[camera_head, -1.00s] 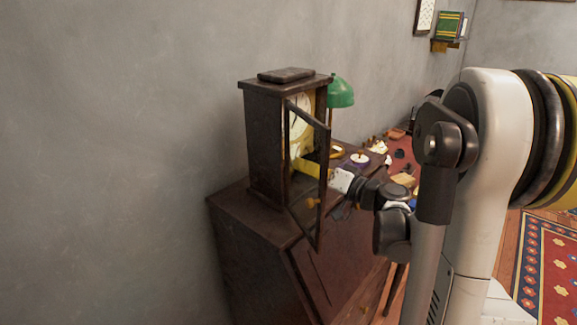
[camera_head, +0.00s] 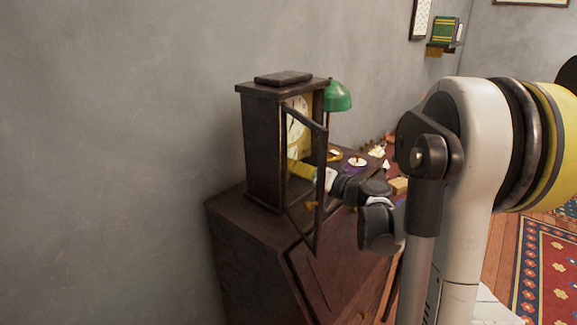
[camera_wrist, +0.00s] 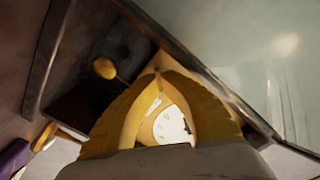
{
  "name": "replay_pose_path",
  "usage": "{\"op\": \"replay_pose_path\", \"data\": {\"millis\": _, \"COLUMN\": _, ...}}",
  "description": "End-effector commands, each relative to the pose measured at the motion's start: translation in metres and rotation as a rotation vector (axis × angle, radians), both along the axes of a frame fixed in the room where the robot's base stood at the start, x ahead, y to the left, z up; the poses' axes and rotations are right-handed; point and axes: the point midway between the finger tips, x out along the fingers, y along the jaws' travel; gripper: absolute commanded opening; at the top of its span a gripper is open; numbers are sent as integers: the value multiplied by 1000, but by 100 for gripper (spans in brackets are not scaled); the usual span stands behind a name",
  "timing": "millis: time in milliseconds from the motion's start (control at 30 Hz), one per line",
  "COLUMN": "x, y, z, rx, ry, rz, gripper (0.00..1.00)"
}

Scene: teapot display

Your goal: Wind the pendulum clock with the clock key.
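The pendulum clock (camera_head: 262,150), a tall dark wooden case, stands on the dark cabinet with its framed glass door (camera_head: 320,190) swung open. Its pale dial (camera_head: 297,112) shows in the upper part; it also shows between my fingers in the wrist view (camera_wrist: 168,126). A gold part, seemingly the pendulum bob (camera_wrist: 105,68), hangs beside my fingers. My gripper (camera_head: 300,169) reaches through the doorway at mid height, below the dial. In the wrist view my gripper's yellow fingers (camera_wrist: 160,75) arch together at the tips. I cannot make out the clock key or whether it is between them.
The open door's frame is close to my wrist. A green lamp (camera_head: 338,95) stands behind the clock. Small items, including a purple one (camera_head: 355,168), lie on the cabinet to the right. The grey wall is close behind and left.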

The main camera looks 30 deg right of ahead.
Motion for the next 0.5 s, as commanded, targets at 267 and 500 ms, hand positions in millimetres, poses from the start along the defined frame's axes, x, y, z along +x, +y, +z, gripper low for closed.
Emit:
{"op": "replay_pose_path", "data": {"millis": 267, "x": 0, "y": 0, "z": 0, "rx": 74, "ry": 27, "rz": 0, "gripper": 0}}
{"op": "replay_pose_path", "data": {"millis": 500, "x": 0, "y": -1, "z": 0, "rx": 242, "ry": 87, "rz": 1, "gripper": 0}}
